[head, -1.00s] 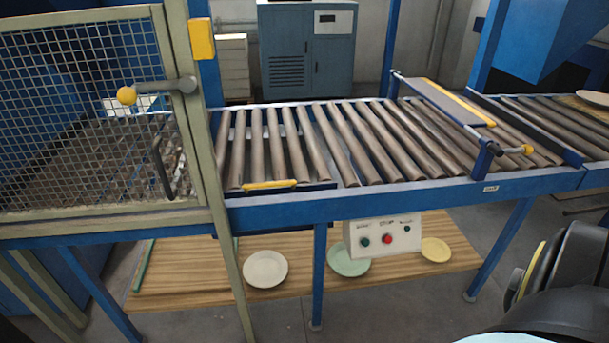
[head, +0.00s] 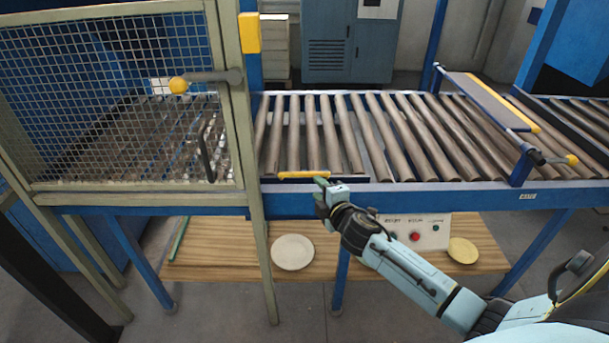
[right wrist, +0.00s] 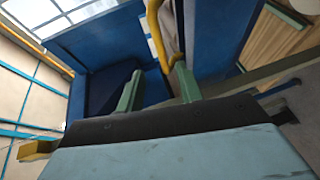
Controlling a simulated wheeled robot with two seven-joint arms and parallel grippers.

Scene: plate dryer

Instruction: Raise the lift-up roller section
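The lift-up roller section (head: 302,135) lies flat in the conveyor, level with the rollers to its right. Its yellow handle (head: 304,174) is on the front edge, above the blue frame. My right gripper (head: 320,186) is at the right end of this handle. In the right wrist view its two green fingers (right wrist: 158,80) are apart, and the yellow handle (right wrist: 156,35) shows at the fingertips, partly between them. I cannot tell whether they touch it. The gripper is not closed on it. My left gripper is not in view.
A mesh guard door (head: 110,95) with a yellow-knobbed handle (head: 179,86) stands left of the section. Below are a wooden shelf (head: 220,260), a cream plate (head: 292,252), a yellow plate (head: 463,250) and a button box (head: 430,238).

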